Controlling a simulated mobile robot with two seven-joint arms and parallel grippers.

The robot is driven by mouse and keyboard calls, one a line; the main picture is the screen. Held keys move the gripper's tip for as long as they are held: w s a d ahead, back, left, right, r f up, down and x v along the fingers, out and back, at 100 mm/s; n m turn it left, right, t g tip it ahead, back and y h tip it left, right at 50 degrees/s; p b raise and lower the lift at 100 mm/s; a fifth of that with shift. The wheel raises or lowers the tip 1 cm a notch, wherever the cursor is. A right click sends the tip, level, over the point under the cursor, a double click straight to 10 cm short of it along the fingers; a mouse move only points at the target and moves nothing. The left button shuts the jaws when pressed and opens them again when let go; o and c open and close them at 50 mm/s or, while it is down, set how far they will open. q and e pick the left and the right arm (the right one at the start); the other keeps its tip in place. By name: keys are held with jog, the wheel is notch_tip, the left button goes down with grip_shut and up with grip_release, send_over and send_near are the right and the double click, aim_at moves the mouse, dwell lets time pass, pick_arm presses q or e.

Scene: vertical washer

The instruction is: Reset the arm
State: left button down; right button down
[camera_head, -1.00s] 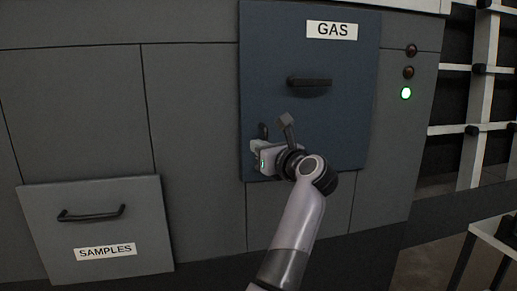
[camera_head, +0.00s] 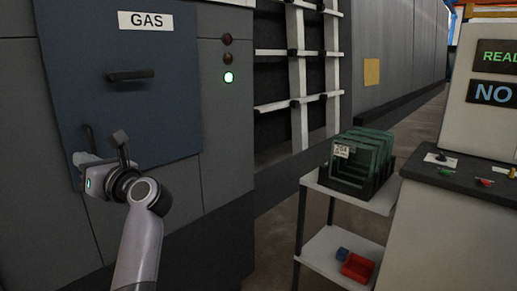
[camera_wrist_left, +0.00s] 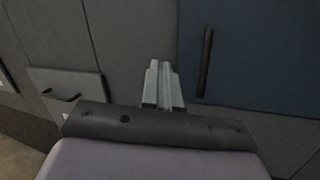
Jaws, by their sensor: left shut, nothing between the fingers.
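My left arm comes in from the lower left of the head view, with its left gripper (camera_head: 80,160) in front of the lower left part of the blue GAS panel (camera_head: 120,70). In the left wrist view the left gripper (camera_wrist_left: 163,70) has its fingers together, with nothing between them. The blue panel (camera_wrist_left: 255,50) with a dark upright handle (camera_wrist_left: 205,62) is to the right of the fingers there. The fingers look apart from that handle. My right gripper is not in view.
A control console (camera_head: 460,185) is at far right. The SAMPLES drawer (camera_wrist_left: 65,80) shows in the wrist view. A green light (camera_head: 229,77) is lit.

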pick_arm(q)
jog(key=s+d+f+m+t+h+p, duration=0.15)
jog(key=d+f+m+t+h, duration=0.4)
jog(key=m, duration=0.65)
jog(key=s+d+f+m+t+h, duration=0.35)
jog(key=f+m+h, duration=0.35)
jog(key=m, duration=0.5)
jog(key=s+d+f+m+t+h+p, duration=0.15)
jog(key=d+f+m+t+h, duration=0.3)
jog(key=f+m, duration=0.55)
jog(key=s+d+f+m+g+h, duration=0.1)
jog(key=s+d+f+m+g, duration=0.1)
jog(key=s+f+m+g, duration=0.3)
jog(key=s+d+f+m+g+h, duration=0.2)
jog(key=s+f+m+g, duration=0.4)
jog(key=s+f+m, duration=0.4)
jog(key=s+f, duration=0.4)
jog(key=s, duration=0.2)
jog(key=shift+s+d+h, duration=0.2)
jog(key=shift+s+h, duration=0.1)
jog(key=shift+s, duration=0.05)
jog(key=shift+r, duration=0.1)
